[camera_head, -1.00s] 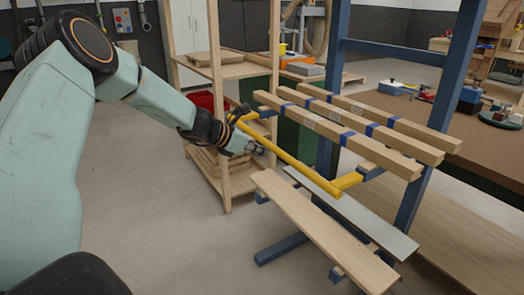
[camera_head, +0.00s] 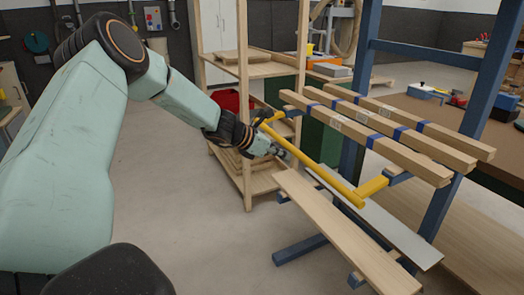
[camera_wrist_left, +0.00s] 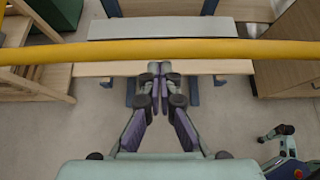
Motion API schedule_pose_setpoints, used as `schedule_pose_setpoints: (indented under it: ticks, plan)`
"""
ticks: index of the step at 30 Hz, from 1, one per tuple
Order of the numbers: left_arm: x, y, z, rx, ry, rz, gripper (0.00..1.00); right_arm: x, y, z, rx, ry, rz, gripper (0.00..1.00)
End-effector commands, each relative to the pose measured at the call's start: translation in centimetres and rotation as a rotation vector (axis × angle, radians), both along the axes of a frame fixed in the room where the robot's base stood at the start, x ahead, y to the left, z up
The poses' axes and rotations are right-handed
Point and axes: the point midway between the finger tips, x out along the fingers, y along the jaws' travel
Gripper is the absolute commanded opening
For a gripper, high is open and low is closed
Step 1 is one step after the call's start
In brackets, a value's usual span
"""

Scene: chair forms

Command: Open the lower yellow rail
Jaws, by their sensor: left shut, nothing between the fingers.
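The yellow rail (camera_head: 318,170) is a long round bar on yellow side arms, in front of the blue rack in the head view. It also crosses the whole left wrist view (camera_wrist_left: 210,50). Only one yellow rail shows. My left gripper (camera_head: 284,154) is beside the rail, on its near left side, toward its far end. In the left wrist view its fingertips (camera_wrist_left: 160,67) are together and empty, just below the rail's edge. I cannot tell whether they touch it. My right gripper does not show.
Wooden beams with blue tape (camera_head: 385,145) lie on the rack just behind the rail. A wooden plank (camera_head: 340,230) and a grey board (camera_head: 400,232) lie below it. A wooden shelf (camera_head: 247,160) stands behind my left gripper. The floor at the left is clear.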

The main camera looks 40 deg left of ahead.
Motion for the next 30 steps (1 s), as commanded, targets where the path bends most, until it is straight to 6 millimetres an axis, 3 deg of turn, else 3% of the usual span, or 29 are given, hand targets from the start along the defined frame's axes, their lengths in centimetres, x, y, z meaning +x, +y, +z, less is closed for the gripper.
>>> schedule_pose_setpoints:
  ticks: [3,9,30]
  plan:
    - [-0.4,0.3,-1.6,-0.002,0.000,0.001,0.00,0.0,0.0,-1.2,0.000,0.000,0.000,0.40]
    - [-1.9,1.0,0.8,-0.004,-0.002,0.002,0.00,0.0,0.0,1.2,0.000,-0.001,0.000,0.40]
    - [-6.3,2.8,4.8,-0.002,0.001,0.002,0.00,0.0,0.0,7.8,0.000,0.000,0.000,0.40]
